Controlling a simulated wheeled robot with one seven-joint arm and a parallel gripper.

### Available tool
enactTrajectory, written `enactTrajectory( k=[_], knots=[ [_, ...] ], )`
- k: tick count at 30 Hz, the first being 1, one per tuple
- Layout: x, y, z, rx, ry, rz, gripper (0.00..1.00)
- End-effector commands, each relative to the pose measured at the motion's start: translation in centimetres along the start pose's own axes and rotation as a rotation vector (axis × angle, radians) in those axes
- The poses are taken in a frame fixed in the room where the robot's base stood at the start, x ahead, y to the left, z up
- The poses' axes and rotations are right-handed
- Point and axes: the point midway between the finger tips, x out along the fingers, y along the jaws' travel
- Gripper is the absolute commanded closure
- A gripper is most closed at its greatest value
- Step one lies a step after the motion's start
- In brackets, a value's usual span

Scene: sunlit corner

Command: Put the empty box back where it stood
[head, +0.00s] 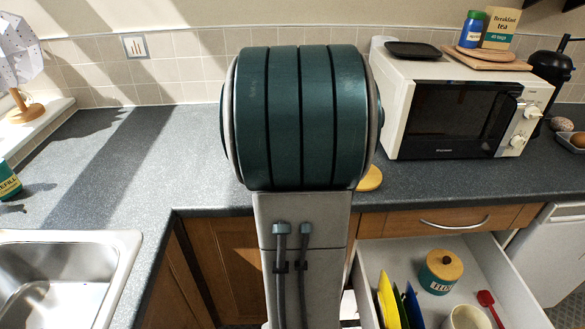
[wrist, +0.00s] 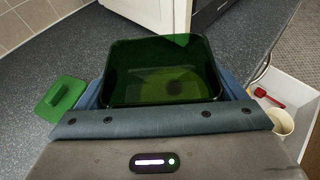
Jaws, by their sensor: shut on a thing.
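The box (wrist: 160,75) is dark green and open at the top, and its inside looks empty apart from a shadow on the floor of it. My gripper (wrist: 165,88) is shut on it, with a blue-grey finger showing at each side. The box is over the grey worktop in the wrist view; I cannot tell whether it touches the surface. A green lid-like piece (wrist: 62,97) with a raised handle lies on the worktop to the left of the box. In the head view my own arm hides the box and the gripper.
A microwave (head: 455,115) stands at the back right, with a tray, blue jar and tea box on top. A drawer (head: 520,290) hangs open at front right, holding a tin, plates, a cup and a red scoop. A sink (head: 125,245) is at left. The left worktop (head: 140,150) is mostly clear.

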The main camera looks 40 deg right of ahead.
Motion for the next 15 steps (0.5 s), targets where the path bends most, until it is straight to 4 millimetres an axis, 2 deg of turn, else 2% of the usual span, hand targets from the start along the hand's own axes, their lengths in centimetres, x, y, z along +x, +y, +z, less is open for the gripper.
enactTrajectory(
  k=[9,15],
  knots=[
    [-1.7,6.8,-4.8,-0.016,0.002,0.021,0.39],
    [-2.1,9.7,-7.2,-0.011,0.000,0.018,0.39]
  ],
)
